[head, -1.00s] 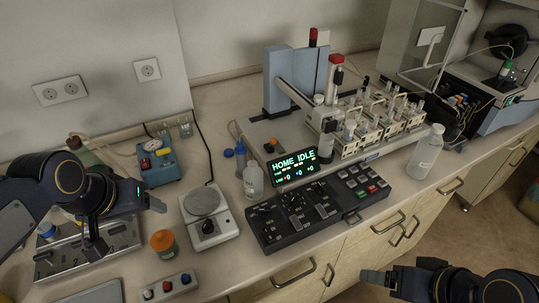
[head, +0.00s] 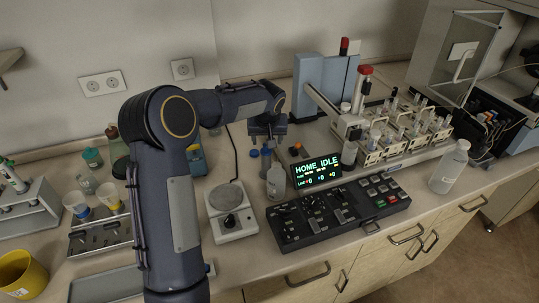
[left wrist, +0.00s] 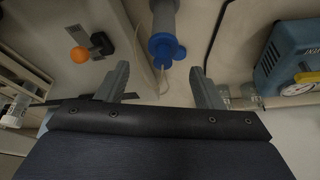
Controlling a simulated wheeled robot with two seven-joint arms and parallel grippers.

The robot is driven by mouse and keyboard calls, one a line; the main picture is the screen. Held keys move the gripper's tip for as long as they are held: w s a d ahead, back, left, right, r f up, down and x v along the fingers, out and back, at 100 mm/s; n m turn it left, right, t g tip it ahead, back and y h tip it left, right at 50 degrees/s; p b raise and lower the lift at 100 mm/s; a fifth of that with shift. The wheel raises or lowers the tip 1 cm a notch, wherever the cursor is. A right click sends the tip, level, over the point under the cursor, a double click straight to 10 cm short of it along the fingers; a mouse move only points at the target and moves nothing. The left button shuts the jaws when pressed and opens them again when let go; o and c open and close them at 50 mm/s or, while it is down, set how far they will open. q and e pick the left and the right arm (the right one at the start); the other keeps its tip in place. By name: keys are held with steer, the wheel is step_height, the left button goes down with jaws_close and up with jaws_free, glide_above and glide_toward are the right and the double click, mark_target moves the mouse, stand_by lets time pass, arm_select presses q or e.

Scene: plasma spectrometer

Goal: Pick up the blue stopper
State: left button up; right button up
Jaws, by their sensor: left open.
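Two small blue pieces sit side by side behind the white-capped bottle in the head view: a blue stopper (head: 253,153) and a darker blue piece (head: 265,153) to its right. My left gripper (head: 267,137) is just above and behind them, pointing down. The left wrist view shows its two fingers (left wrist: 160,80) spread with nothing between them. A blue flanged piece (left wrist: 165,46) at the end of a translucent tube lies just beyond the fingertips; I cannot tell which of the two blue pieces it is. My right gripper is out of view.
The white-capped bottle (head: 276,182), a balance (head: 231,215) and a black control panel (head: 330,212) stand in front. The blue gauge box (left wrist: 288,62) and an orange knob (left wrist: 79,55) flank the left gripper. The sampler with its tube racks (head: 410,130) is to the right.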

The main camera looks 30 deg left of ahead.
arm_select(q)
steer(key=p+x, duration=0.1)
steer(key=x, duration=0.3)
steer(key=shift+s+f, duration=0.1)
steer(key=shift+s, duration=0.1)
steer(key=c, duration=1.1)
